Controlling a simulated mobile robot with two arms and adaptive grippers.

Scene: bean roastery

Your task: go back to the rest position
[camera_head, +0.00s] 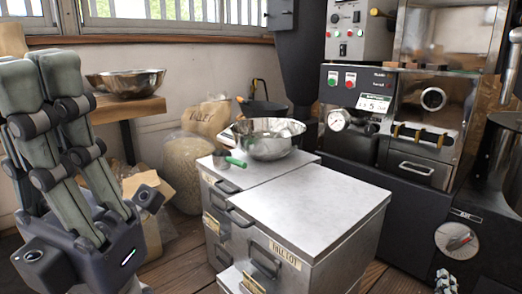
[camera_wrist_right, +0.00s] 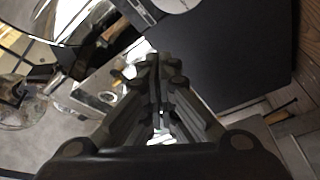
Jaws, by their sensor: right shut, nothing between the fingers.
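My left gripper (camera_head: 38,80) looms large at the left of the head view, fingers pointing up. Its two fingers stand side by side; the angle hides whether there is a gap between them. My right gripper (camera_head: 447,281) shows only as small fingertips at the bottom right edge of the head view, in front of the black roaster. In the right wrist view my right gripper (camera_wrist_right: 155,62) is shut, its fingers meeting with nothing between them.
A metal cabinet (camera_head: 318,205) stands in the middle with a steel bowl (camera_head: 268,147) and a green-handled scoop (camera_head: 229,160) on top. The black roaster (camera_head: 405,190) fills the right. Another bowl (camera_head: 125,83) sits on a wooden shelf (camera_head: 128,107). A bean sack (camera_head: 187,170) stands behind the cabinet.

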